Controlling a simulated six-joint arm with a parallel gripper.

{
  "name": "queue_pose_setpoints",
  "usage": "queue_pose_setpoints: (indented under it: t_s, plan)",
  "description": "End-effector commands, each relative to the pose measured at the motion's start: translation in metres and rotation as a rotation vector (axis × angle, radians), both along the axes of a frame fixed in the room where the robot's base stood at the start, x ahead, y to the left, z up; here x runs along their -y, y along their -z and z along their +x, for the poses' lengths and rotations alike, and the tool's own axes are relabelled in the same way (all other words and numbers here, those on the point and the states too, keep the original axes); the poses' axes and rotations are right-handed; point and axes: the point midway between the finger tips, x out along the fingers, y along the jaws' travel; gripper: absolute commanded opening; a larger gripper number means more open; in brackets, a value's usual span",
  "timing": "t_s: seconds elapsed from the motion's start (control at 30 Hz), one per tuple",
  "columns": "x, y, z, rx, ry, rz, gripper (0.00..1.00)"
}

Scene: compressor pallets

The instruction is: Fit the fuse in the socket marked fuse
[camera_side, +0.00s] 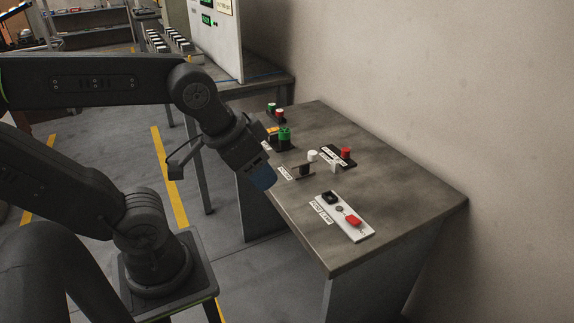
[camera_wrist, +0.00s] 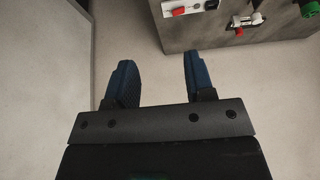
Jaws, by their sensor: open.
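My gripper (camera_side: 264,180) has blue fingers and hangs in the air just off the left edge of the table, pointing down. In the wrist view my gripper (camera_wrist: 157,60) is open, with only bare floor between its fingers. A white labelled panel (camera_side: 356,231) lies near the front of the table; it carries a black square socket (camera_side: 330,198), a small grey round part and a red part (camera_side: 353,220). The label is too small to read surely. A white-topped part (camera_side: 313,156) stands behind it; I cannot tell which piece is the fuse.
A red button (camera_side: 345,153) on a dark plate stands further right, and green and red parts (camera_side: 284,134) stand at the far left corner. The table's right side (camera_side: 400,205) is clear. A wall (camera_side: 430,90) rises behind. In the wrist view the table edge (camera_wrist: 215,38) is upper right.

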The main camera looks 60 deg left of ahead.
Motion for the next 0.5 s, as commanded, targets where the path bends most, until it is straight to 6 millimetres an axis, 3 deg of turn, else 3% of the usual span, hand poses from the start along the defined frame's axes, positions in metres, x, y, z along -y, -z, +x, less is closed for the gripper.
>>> queue_pose_setpoints:
  t_s: [0.37, 0.5]
  plan:
    - [-0.001, -0.002, 0.003, -0.003, 0.007, 0.007, 0.49]
    - [-0.007, -0.015, 0.024, -0.027, 0.070, 0.065, 0.49]
